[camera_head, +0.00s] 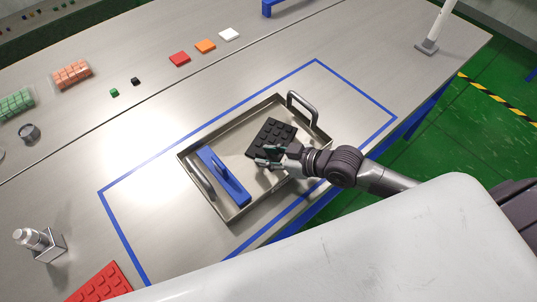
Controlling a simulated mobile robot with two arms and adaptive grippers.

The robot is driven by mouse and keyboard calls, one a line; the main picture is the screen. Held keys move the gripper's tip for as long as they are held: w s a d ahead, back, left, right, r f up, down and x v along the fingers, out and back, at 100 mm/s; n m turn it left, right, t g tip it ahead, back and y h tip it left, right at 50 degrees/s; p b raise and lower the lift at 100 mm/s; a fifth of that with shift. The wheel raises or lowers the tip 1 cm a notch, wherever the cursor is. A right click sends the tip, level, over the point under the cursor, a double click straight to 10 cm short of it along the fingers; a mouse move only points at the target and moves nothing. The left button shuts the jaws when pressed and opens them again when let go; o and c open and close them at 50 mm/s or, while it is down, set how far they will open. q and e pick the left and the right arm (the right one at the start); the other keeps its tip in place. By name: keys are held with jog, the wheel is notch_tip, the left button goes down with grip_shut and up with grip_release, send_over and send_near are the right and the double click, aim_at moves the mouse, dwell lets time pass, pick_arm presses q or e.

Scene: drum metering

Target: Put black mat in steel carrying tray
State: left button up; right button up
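The steel carrying tray (229,216) sits inside a blue taped outline on the metal table, with a bar handle at each end. The black mat (273,133), a dark studded square, lies within the tray's right half. My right gripper (265,157) is at the mat's near edge, inside the tray outline. Its two fingers look spread apart, and they cover the mat's near corner. Whether they touch the mat cannot be made out. My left gripper is out of view.
A blue block with a handle (228,182) lies in the tray's left half. A red studded mat (100,284) and a metal bottle in a holder (40,242) are at lower left. Small coloured squares (205,46) lie at the back. The table's right edge is near.

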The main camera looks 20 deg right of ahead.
jog(key=shift+r, duration=0.15)
jog(key=shift+s+d+r, duration=0.1)
jog(key=shift+s+d, duration=0.15)
jog(key=shift+d, duration=0.05)
jog(key=v, duration=0.9)
jog(key=shift+s+d, duration=0.1)
jog(key=shift+s, duration=0.15)
jog(key=shift+p+v, duration=0.35)
jog(key=shift+v, duration=0.5)
